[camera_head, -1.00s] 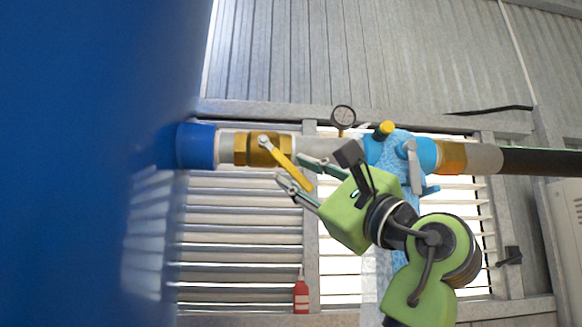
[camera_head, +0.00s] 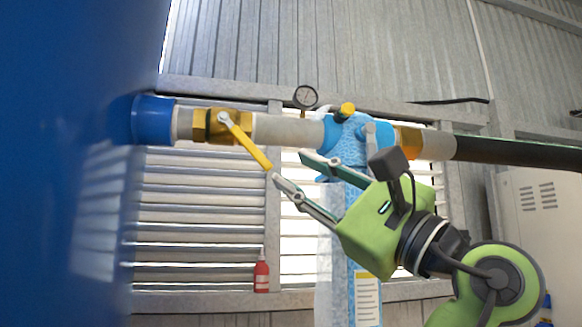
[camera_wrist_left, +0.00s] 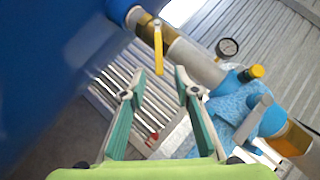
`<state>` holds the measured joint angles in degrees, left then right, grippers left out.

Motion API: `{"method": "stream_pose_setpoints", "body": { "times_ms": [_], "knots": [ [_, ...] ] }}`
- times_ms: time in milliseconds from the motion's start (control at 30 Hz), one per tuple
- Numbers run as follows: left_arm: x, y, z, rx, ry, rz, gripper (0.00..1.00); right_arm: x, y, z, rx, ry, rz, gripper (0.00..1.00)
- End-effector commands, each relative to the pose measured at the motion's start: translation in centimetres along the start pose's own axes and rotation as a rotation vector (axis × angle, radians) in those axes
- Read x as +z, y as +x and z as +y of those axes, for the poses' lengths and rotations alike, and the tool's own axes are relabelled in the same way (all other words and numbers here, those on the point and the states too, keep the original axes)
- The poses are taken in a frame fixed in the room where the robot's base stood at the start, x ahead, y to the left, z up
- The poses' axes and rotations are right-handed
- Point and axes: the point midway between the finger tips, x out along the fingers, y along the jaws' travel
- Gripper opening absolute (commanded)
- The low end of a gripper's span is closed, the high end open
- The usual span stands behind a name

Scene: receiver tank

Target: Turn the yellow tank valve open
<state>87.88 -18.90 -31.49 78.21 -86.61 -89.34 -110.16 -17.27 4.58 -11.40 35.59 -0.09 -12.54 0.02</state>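The yellow tank valve lever (camera_head: 250,145) hangs down and to the right from a brass valve body (camera_head: 200,125) on the grey pipe beside the blue tank (camera_head: 70,150). It slants across the pipe's line. My left gripper (camera_head: 290,167), green with two long fingers, is open and empty. Its fingertips are just right of the lever's lower end. In the left wrist view the lever (camera_wrist_left: 159,52) points down toward the gap between the open fingertips (camera_wrist_left: 158,84), its end close to that gap. Contact cannot be told. My right gripper is not in view.
A pressure gauge (camera_head: 305,97) and a blue fitting (camera_head: 345,133) with a yellow knob (camera_head: 347,110) sit along the pipe to the right. A red bottle (camera_head: 261,275) stands on the ledge below. Louvred windows (camera_head: 200,220) lie behind.

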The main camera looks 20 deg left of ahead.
Motion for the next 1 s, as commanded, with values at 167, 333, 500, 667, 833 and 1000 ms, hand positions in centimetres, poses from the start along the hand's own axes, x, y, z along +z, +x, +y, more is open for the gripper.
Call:
{"method": "stream_pose_setpoints", "body": {
  "times_ms": [167,333,500,667,833,1000],
  "knots": [
    [0.1,-2.1,-0.7,-0.047,-0.033,-0.005,0.28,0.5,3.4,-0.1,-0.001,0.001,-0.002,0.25],
    [-0.3,-2.5,-0.3,-0.038,-0.014,-0.007,0.28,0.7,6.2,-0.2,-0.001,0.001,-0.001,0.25],
    [-0.4,-1.8,0.5,-0.003,0.01,-0.006,0.28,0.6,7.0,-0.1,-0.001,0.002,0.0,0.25],
    [-0.3,-0.1,0.2,0.002,0.014,-0.003,0.28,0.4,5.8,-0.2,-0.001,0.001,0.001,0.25],
    [-0.2,3.4,0.1,0.002,0.014,-0.002,0.28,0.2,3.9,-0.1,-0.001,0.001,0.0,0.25],
    [-0.1,7.1,0.0,0.001,0.014,-0.003,0.28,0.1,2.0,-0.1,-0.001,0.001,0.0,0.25]
  ]
}}
